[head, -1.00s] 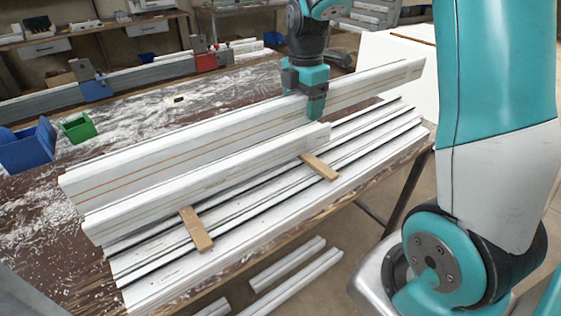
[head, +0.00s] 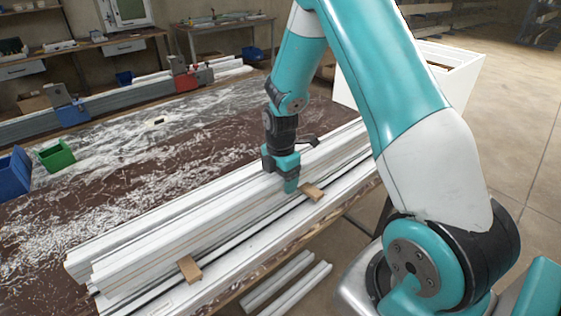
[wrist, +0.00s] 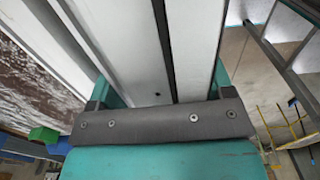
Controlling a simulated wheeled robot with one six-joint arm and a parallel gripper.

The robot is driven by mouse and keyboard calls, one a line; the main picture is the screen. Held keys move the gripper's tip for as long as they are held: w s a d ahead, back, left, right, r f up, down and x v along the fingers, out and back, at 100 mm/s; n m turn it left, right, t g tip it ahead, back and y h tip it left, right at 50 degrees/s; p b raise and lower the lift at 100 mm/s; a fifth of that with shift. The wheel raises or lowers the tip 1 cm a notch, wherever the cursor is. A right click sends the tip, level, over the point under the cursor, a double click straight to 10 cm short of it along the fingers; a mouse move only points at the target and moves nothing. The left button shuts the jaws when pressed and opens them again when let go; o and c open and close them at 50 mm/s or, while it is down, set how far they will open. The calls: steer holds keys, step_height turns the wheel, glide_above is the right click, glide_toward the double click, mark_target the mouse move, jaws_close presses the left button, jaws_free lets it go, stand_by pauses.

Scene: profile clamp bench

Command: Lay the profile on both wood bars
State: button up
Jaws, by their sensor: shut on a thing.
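The profile (head: 215,217) is a long white bar with thin brown lines along its side. My gripper (head: 288,182) is shut on it near the right wood bar, pointing down. In the wrist view the profile (wrist: 125,45) runs away between the fingers. The left wood bar (head: 189,268) and right wood bar (head: 312,191) are small tan blocks across the white profiles below. Only their front ends show; the white profile work hides their back ends. The profile is low over them, but I cannot tell whether it touches both.
More white profiles lie along the bench's front edge (head: 215,290). A green bin (head: 56,156) and a blue bin (head: 14,175) stand at left. A white crate (head: 455,70) stands at the back right.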

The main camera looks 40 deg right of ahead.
steer(key=shift+f+p, duration=0.35)
steer(key=shift+f, duration=1.65)
steer(key=shift+f, duration=0.1)
steer(key=o, duration=1.7)
step_height(320, 180, up, 12)
steer(key=b, duration=0.2)
steer(key=shift+b, duration=0.4)
steer(key=s+a+r+m+y, duration=0.1)
steer(key=s+a+r+m, duration=0.1)
steer(key=s+a+r, duration=0.3)
steer(key=s+a+r+m+y, duration=0.1)
steer(key=s+a+r+m, duration=0.15)
steer(key=a, duration=0.45)
steer(key=s+a+r+m, duration=0.2)
steer(key=s+a, duration=0.1)
steer(key=s, duration=0.2)
steer(key=s+a+r+m+y, duration=0.1)
steer(key=s+a+m, duration=0.1)
steer(key=s+a, duration=0.2)
steer(key=s+a+r+m+y, duration=0.1)
steer(key=s+a+r+m, duration=0.1)
steer(key=s, duration=0.3)
steer(key=shift+s+a+r+m, duration=0.2)
steer(key=shift+a+m, duration=0.05)
steer(key=shift+a, duration=0.15)
steer(key=shift+s+a+r+m, duration=0.15)
steer(key=shift+s+a+m, duration=0.05)
steer(key=shift+a, duration=0.15)
